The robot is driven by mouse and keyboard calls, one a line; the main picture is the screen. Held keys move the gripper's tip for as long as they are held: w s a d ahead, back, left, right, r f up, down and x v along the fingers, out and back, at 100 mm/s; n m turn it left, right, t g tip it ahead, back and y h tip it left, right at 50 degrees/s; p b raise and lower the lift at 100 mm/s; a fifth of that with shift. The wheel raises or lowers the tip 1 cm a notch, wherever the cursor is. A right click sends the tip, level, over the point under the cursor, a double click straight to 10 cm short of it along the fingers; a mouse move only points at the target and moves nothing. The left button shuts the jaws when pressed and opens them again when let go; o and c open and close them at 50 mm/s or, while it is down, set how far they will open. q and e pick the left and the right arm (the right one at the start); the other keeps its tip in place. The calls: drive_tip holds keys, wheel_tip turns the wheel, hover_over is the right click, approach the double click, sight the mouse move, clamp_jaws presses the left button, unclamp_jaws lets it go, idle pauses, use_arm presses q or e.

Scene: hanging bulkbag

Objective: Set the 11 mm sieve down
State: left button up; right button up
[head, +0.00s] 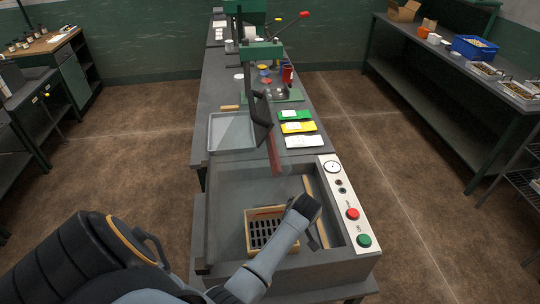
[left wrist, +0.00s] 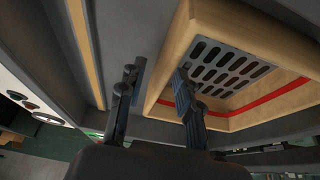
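The sieve (head: 249,234), a light wooden frame around a dark slotted grate, lies in the grey open-topped box in front of me. It also shows in the left wrist view (left wrist: 172,62), with a red line along its inner walls. My left gripper (head: 320,238) is at the sieve's right side in the head view. In the left wrist view its fingers (left wrist: 156,78) are apart, one outside the sieve's wall and one over its inner side. A gap shows between the outer finger and the wall. My right gripper is not in view.
The grey box (head: 229,180) has a panel (head: 344,200) with a gauge, red button and green button on its right. Behind it, the bench holds a metal tray (head: 232,131) and green, yellow and white packets (head: 297,127). A dark upright piece (head: 262,108) stands behind the box.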

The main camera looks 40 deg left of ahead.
use_arm(q)
drive_tip(key=shift+x, duration=0.95)
clamp_jaws()
drive_tip(key=shift+r, duration=0.1)
